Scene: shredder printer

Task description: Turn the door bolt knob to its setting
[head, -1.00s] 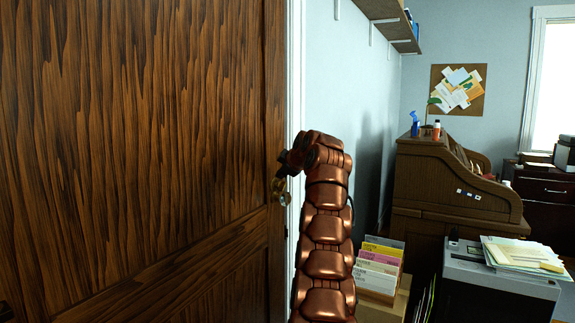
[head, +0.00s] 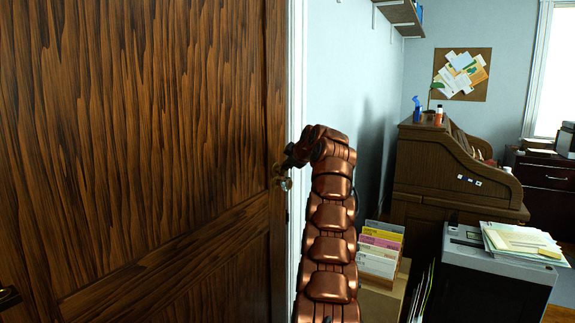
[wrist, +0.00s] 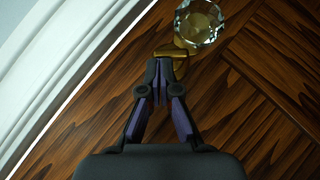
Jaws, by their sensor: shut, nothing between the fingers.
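The brown wooden door (head: 150,130) fills the left of the head view. Near its right edge are brass hardware (head: 277,169) and a clear faceted glass knob (head: 284,184). In the wrist view the glass knob (wrist: 199,22) is at the top, beside a brass part (wrist: 176,54). My gripper (wrist: 158,66) is shut and empty, its fingertips at or just in front of that brass part; contact cannot be told. In the head view my gripper (head: 289,160) is small and dark, just above and right of the glass knob. Which piece is the bolt knob is unclear.
A white door frame (wrist: 55,65) runs along the door's edge. Right of my arm stand a box of coloured folders (head: 379,250), a grey shredder (head: 495,280) with papers on top, and a wooden desk (head: 440,170). A dark handle (head: 8,297) shows at lower left.

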